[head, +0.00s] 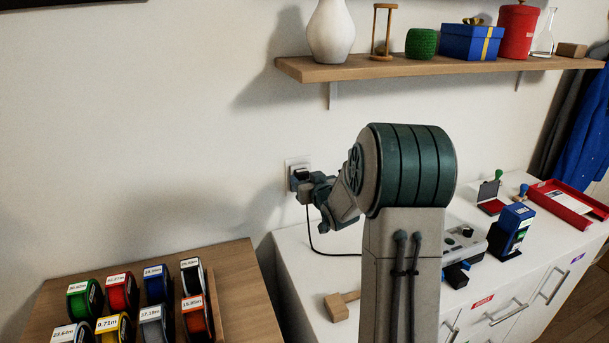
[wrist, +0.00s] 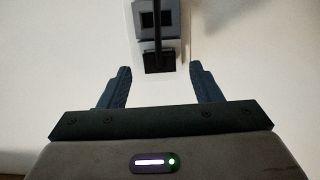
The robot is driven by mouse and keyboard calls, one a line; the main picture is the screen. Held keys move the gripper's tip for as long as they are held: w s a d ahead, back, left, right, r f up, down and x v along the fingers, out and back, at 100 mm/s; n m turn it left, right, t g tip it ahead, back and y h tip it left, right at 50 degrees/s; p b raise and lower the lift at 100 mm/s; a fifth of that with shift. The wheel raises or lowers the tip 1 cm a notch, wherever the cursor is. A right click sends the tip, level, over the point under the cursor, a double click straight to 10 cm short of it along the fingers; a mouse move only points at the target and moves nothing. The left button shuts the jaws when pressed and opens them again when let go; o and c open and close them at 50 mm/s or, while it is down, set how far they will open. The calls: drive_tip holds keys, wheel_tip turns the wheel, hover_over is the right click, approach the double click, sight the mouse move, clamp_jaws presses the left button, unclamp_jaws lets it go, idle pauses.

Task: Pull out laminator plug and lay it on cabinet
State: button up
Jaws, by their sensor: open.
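A white wall socket plate (head: 291,163) is on the wall left of my arm, with a black plug (head: 301,174) in it. A dark cord (head: 311,230) hangs from the plug to the white cabinet (head: 300,262). In the wrist view the plug (wrist: 159,60) is at the lower end of the plate (wrist: 131,45), below a square grey socket part. My gripper (wrist: 161,76) is open and empty, its fingers on either side below the plug, apart from it. In the head view my gripper (head: 308,186) is at the plug, its fingertips partly hidden.
A wooden block-like object (head: 338,304) lies on the cabinet's front left. A light grey device (head: 462,240), partly behind my arm, and a blue stamp holder (head: 511,228) stand to the right. A wall shelf (head: 345,71) with ornaments hangs above. Spools sit on a wooden stand (head: 237,258).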

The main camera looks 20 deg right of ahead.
drive_tip(key=shift+w+f, duration=0.2)
drive_tip(key=shift+w, duration=1.15)
drive_tip(key=c, duration=1.3)
drive_tip(key=shift+o, duration=0.2)
drive_tip(key=shift+s, duration=0.1)
drive_tip(key=shift+s+b, duration=0.65)
drive_tip(key=shift+s, duration=1.15)
